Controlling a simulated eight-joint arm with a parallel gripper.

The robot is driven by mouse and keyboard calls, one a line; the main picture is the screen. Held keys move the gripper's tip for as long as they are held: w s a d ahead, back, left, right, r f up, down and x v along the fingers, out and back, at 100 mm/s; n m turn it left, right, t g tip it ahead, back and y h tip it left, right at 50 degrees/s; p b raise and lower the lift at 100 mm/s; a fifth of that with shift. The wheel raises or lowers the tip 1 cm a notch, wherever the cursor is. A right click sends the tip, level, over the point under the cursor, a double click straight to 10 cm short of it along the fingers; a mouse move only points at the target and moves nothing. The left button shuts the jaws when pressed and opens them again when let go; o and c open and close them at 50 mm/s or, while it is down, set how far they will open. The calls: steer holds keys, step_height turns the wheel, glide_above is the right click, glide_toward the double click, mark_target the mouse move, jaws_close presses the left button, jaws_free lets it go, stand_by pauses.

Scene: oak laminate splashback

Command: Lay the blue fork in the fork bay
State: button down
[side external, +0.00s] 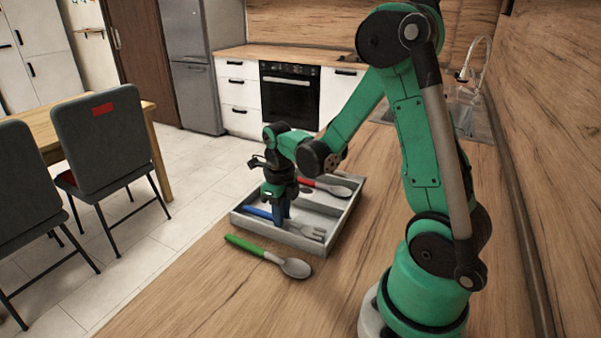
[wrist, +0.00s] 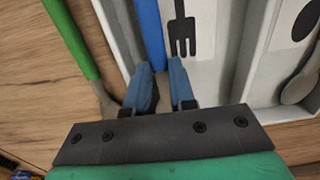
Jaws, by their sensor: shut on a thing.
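The blue fork (side external: 258,212) has a blue handle and grey tines, and in the side view it is in or just above the near bay of the grey tray (side external: 240,222). My gripper (side external: 281,222) points down over that bay, shut on the fork. In the wrist view the fork's blue handle (wrist: 149,35) runs up from between the fingertips (wrist: 162,85). It lies close along the tray's left wall, beside a black fork mark on the bay floor (wrist: 205,65). Whether the fork touches the floor I cannot tell.
A green-handled spoon (side external: 262,255) lies on the wooden counter (side external: 190,300) outside the tray, close to its near side; its green handle shows in the wrist view (wrist: 70,38). A red-handled spoon (side external: 330,188) lies in the tray's far bay, which has a black spoon mark.

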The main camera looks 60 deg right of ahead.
steer(key=shift+f, duration=0.6)
steer(key=c, duration=0.7)
jaws_free()
steer(key=shift+o, duration=0.2)
steer(key=shift+r, duration=2.8)
